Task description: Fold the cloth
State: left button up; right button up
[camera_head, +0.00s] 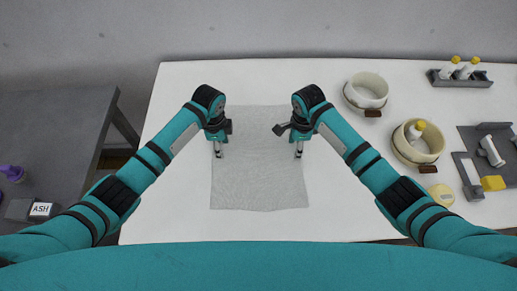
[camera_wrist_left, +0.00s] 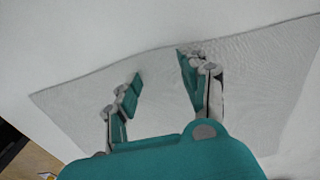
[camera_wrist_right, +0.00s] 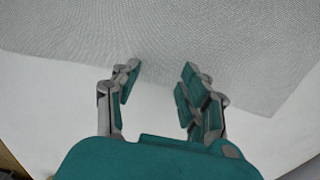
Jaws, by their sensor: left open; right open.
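A light grey cloth (camera_head: 260,185) lies flat and spread out on the white table (camera_head: 180,215), below and between my two grippers. My left gripper (camera_head: 218,150) is open and empty near the cloth's left edge. In the left wrist view its fingers (camera_wrist_left: 158,85) are apart over the cloth (camera_wrist_left: 85,95). My right gripper (camera_head: 298,150) is open and empty near the cloth's right edge. In the right wrist view its fingers (camera_wrist_right: 158,78) are apart over the cloth (camera_wrist_right: 160,35) near one edge. I cannot tell whether any fingertip touches the cloth. My arms hide parts of its upper side edges.
Two cream pots (camera_head: 366,92) (camera_head: 432,148) stand on the right side of the table. A rack with yellow-capped bottles (camera_head: 468,70), a dark tray (camera_head: 480,143) and a yellow round lid (camera_head: 441,195) are also there. A dark bench (camera_head: 60,120) stands left. The table left of the cloth is clear.

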pick_arm(q)
jog(key=shift+f, duration=0.2)
pick_arm(e)
jog(key=shift+f, duration=0.25)
pick_arm(q)
jog(key=shift+r, duration=0.1)
jog(key=shift+c, duration=0.5)
pick_arm(e)
jog(key=shift+r, duration=0.1)
jog(key=shift+c, duration=0.5)
pick_arm(q)
jog(key=c, duration=0.6)
pick_arm(e)
jog(key=c, duration=0.6)
pick_arm(q)
jog(key=shift+s, duration=0.1)
grip_shut()
pick_arm(e)
jog(key=shift+s, duration=0.1)
jog(key=shift+c, duration=1)
grip_shut()
pick_arm(q)
jog(key=shift+s+f, duration=0.1)
jog(key=shift+f, duration=0.1)
